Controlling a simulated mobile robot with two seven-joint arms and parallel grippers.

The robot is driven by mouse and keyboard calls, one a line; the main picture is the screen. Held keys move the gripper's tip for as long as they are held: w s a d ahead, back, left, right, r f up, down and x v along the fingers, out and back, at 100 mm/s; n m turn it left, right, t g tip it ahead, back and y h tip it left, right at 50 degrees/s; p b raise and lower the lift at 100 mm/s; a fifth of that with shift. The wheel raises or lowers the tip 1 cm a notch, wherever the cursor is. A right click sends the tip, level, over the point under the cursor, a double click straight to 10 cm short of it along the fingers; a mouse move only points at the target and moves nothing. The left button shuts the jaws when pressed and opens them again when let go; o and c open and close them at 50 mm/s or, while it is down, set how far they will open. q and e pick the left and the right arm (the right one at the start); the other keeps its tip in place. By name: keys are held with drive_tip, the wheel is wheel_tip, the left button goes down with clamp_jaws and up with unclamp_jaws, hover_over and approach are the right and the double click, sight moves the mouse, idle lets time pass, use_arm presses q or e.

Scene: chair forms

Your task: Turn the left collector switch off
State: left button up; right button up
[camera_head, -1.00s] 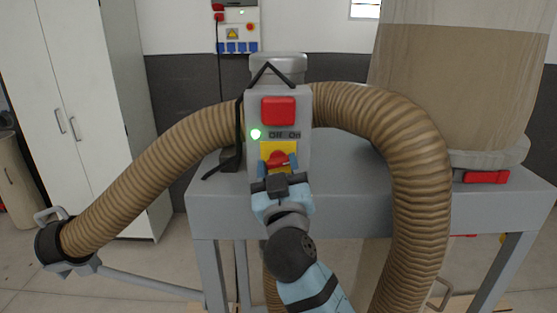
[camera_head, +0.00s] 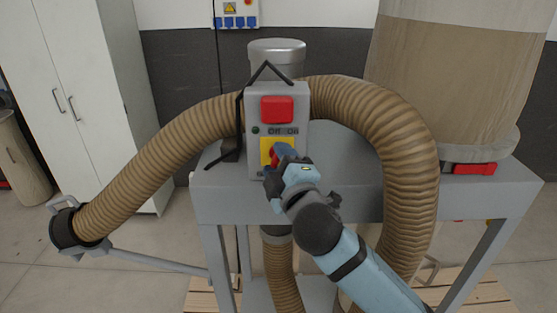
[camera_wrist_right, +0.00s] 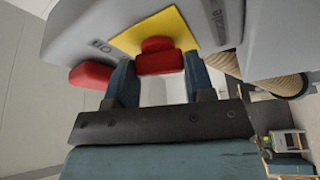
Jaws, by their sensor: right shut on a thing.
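The left collector switch is a red rotary knob (camera_wrist_right: 158,58) on a yellow plate (camera_head: 265,143) on the front of a grey control box (camera_head: 256,102). "Off" and "On" labels sit above the plate. In the head view the knob is mostly hidden by my right gripper (camera_head: 277,158). In the right wrist view my right gripper (camera_wrist_right: 160,75) has one blue finger on each side of the knob, shut on it. The indicator light (camera_head: 255,130) left of the labels is dark. My left gripper is not in view.
Ribbed brown hoses (camera_head: 165,160) (camera_head: 405,150) arch on both sides of the box. A grey stand (camera_head: 345,200) carries it, with a large collector bag (camera_head: 450,80) at the right. White cabinets (camera_head: 105,90) stand at the left.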

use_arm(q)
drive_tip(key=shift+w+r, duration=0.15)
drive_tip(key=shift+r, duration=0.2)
use_arm(e)
drive_tip(key=n, duration=0.2)
drive_tip(key=n+g, duration=0.1)
drive_tip(key=n, duration=0.1)
drive_tip(key=shift+r+g, duration=0.2)
drive_tip(key=shift+g, duration=0.1)
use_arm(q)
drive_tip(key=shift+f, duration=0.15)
use_arm(e)
drive_tip(key=o, duration=0.7)
drive_tip(key=shift+o, duration=1.1)
drive_tip(key=shift+w+f, duration=0.1)
